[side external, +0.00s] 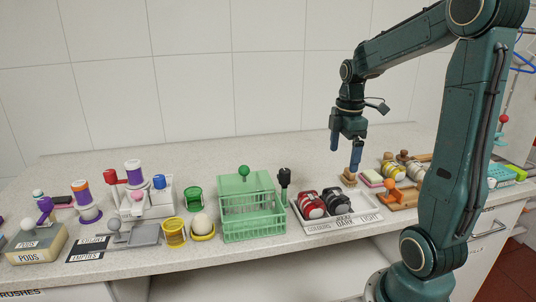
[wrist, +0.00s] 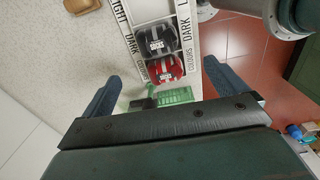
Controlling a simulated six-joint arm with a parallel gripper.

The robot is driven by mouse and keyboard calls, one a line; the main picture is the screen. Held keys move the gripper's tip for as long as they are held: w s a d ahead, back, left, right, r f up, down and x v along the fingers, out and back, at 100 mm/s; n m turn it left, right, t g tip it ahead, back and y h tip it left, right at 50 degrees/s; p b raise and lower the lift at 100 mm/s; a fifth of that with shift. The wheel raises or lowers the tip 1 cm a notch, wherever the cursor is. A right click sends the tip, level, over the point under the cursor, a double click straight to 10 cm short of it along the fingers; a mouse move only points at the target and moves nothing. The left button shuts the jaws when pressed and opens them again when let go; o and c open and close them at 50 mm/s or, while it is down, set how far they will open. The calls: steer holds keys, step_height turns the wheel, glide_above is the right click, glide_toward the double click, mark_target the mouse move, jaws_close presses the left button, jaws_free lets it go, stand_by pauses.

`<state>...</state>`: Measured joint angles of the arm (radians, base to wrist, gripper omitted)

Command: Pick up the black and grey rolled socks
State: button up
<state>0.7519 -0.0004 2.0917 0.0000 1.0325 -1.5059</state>
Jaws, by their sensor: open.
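The black and grey rolled socks (side external: 336,201) lie in the middle, DARK compartment of a white labelled tray (side external: 345,224). In the wrist view the socks (wrist: 156,38) show as a dark bundle with a pale band, beside the red rolled socks (wrist: 167,68). My gripper (side external: 346,160) points down, open and empty, above and a little behind the tray's right part in the side view. In the wrist view its two fingers (wrist: 160,86) stand apart, and the black socks lie beyond the fingertips, not between them.
A light brown brush-like object (side external: 349,178) stands below my fingers. A green wire basket (side external: 252,218) and a dark-topped upright item (side external: 284,180) stand left of the tray. The tray's LIGHT compartment looks empty.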

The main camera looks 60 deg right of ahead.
mark_target(340, 193)
steer(key=shift+s+d+f, duration=0.1)
steer(key=shift+d+f, duration=0.05)
steer(key=shift+f, duration=1.35)
steer(key=shift+d+f, duration=0.2)
steer(key=shift+f, duration=1.35)
steer(key=shift+s+d+f, duration=0.1)
steer(key=shift+d+f, duration=0.05)
steer(key=shift+f, duration=1.35)
steer(key=shift+w+f, duration=0.1)
steer(key=shift+f, duration=2.5)
steer(key=shift+c, duration=0.3)
steer(key=c, duration=1)
